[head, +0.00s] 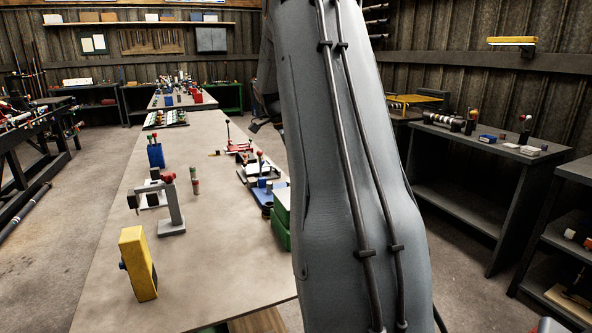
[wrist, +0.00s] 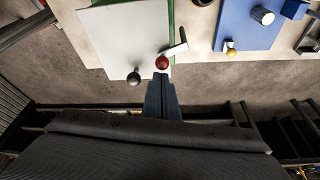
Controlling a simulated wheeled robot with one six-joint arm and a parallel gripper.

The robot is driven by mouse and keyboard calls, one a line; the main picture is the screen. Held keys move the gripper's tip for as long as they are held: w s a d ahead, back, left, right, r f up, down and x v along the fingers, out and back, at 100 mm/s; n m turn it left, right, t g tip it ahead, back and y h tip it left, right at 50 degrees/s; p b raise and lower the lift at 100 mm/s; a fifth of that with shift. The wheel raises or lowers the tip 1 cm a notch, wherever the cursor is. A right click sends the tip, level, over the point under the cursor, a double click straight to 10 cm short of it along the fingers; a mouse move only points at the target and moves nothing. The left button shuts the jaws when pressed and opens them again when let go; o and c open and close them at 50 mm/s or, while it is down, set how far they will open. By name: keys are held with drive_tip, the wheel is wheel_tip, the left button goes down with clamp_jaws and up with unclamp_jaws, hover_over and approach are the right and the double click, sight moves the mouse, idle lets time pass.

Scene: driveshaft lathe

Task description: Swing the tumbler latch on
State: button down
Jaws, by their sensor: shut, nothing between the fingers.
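In the wrist view, my gripper (wrist: 161,84) is shut and empty, its fingers pointing at a red ball knob (wrist: 162,62). The knob sits by the front edge of a pale panel, beside a short light-grey lever (wrist: 177,50). A small gap seems to show between fingertips and knob; I cannot tell whether they touch. A dark ball knob (wrist: 134,78) is just left of the fingers. No part is clearly marked as the tumbler latch; the red knob and lever may belong to it. In the head view, my arm covers the middle and my fingertips cannot be made out.
The pale panel (wrist: 110,35) has a green edge. In the head view, a long bench (head: 215,270) carries a yellow block (head: 138,263) and a grey stand (head: 172,220). Floor is open at left.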

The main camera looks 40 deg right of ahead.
drive_tip(key=shift+w, duration=0.85)
drive_tip(key=shift+a, duration=0.1)
drive_tip(key=d, duration=0.1)
drive_tip(key=s+d+r, duration=0.1)
drive_tip(key=s+d, duration=0.1)
drive_tip(key=shift+s+d+r+p, duration=0.2)
drive_tip(key=shift+r+p, duration=0.1)
drive_tip(key=shift+r, duration=0.1)
drive_tip(key=b+v, duration=0.1)
drive_tip(key=v, duration=0.8)
drive_tip(key=shift+w, duration=0.15)
drive_tip(key=shift+a, duration=0.2)
